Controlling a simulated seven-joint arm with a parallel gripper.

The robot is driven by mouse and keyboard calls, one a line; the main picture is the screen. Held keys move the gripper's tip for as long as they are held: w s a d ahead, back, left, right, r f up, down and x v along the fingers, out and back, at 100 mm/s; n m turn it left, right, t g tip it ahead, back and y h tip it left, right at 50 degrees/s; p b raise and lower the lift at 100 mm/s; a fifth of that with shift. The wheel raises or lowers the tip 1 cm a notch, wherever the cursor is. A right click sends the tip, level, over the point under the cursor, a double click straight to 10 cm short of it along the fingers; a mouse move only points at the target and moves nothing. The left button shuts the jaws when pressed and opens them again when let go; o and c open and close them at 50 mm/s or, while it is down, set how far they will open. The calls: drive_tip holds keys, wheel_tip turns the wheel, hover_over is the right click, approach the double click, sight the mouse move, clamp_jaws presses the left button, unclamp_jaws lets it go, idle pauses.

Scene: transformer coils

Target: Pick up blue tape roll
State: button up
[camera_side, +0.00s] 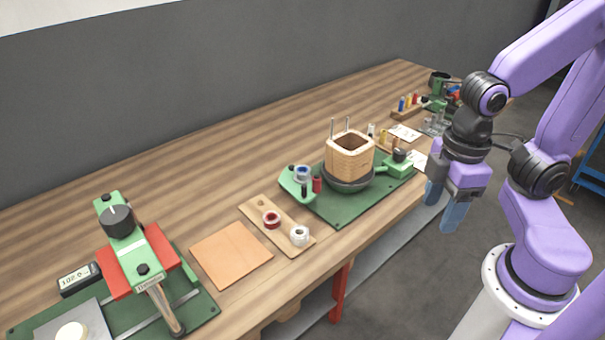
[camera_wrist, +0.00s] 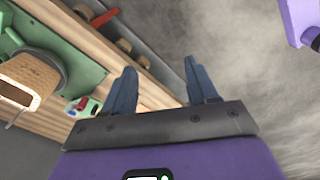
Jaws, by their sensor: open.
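The blue tape roll (camera_side: 302,173) sits on a green holder at the left end of the green winding fixture, in the middle of the side view.
A wooden coil block (camera_side: 350,157) with two upright rods stands on the green base (camera_side: 338,219), between roll and gripper. A red roll (camera_side: 271,220) and a white roll (camera_side: 299,236) lie on a wooden board. A copper-coloured sheet (camera_side: 231,254) and green press (camera_side: 134,238) are left.

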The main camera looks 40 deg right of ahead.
drive_tip(key=w+a+r+m, duration=0.2)
drive_tip(key=w+a+m, duration=0.3)
drive_tip(key=w+m, duration=0.5)
drive_tip(key=m, duration=2.4)
hover_over(303, 172)
drive_tip(key=f, duration=1.1)
drive_tip(key=w+f, duration=0.1)
drive_tip(key=f, duration=0.5)
drive_tip(key=shift+d, duration=0.35)
drive_tip(key=c, duration=0.8)
drive_tip(key=shift+r, duration=0.1)
